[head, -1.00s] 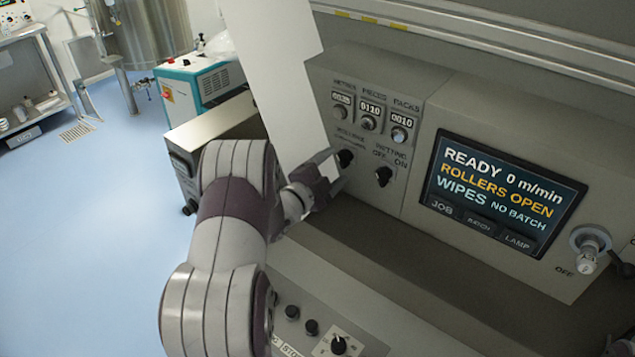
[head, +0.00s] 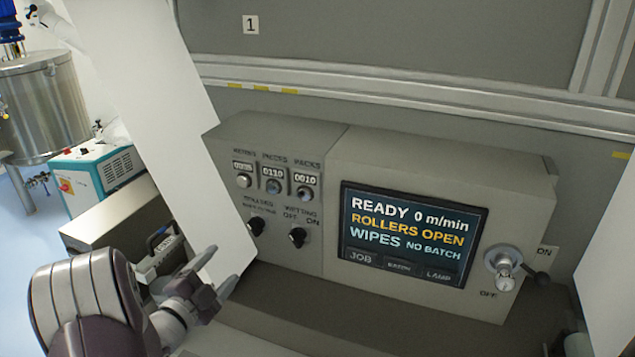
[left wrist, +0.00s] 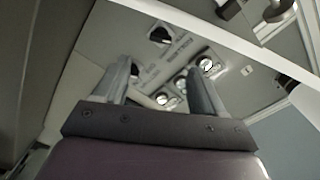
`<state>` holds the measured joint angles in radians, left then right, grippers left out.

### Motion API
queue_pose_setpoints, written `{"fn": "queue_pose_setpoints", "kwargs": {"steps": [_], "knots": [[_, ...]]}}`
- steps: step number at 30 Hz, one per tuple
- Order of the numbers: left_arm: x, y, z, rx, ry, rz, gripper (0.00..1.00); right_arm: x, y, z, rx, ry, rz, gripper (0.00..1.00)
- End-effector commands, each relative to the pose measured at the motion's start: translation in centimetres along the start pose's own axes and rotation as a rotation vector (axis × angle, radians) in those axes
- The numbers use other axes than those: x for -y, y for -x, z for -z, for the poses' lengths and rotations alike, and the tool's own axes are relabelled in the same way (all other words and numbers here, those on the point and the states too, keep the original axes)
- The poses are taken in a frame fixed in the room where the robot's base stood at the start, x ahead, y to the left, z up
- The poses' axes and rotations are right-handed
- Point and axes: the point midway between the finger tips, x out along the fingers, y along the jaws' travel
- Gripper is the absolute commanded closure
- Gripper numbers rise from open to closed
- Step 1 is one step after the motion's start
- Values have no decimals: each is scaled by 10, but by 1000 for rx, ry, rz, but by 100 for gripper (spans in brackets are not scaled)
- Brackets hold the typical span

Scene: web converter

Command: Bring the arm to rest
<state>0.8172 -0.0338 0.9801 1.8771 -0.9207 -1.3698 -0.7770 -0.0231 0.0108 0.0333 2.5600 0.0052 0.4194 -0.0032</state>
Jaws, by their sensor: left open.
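My left gripper (head: 218,276) is in the lower left of the head view, at the end of my bent arm. It is open and empty, in front of the control box and apart from its knobs. In the left wrist view its two fingers (left wrist: 158,80) stand apart with nothing between them. Beyond them are the panel's dark knob (left wrist: 160,36) and round counter buttons. My right gripper is not in view.
The control box carries a rollers knob (head: 256,226), a wetting knob (head: 297,237) and a screen (head: 412,233) reading READY, ROLLERS OPEN. A white web (head: 150,110) hangs close to the gripper. A teal-and-white unit (head: 95,175) stands behind.

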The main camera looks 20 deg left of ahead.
Motion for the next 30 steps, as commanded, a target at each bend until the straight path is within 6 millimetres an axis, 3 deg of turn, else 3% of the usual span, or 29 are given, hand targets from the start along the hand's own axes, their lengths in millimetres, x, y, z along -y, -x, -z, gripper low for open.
{"fn": "queue_pose_setpoints", "kwargs": {"steps": [5, 8, 11, 15, 19, 23, 30], "knots": [[-15, -18, 2, 121, 88, -102, 30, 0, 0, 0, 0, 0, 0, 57], [-47, -26, 12, 370, 275, -262, 30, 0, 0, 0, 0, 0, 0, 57], [-92, 2, 36, 687, 509, -424, 30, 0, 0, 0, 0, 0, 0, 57], [-144, 74, 86, 1081, 760, -599, 30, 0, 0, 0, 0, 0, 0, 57], [-163, 120, 116, 1279, 856, -681, 30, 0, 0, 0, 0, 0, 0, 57], [-167, 134, 124, 1340, 880, -704, 30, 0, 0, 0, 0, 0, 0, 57], [-167, 133, 123, 1339, 879, -704, 30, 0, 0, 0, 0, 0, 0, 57]]}}
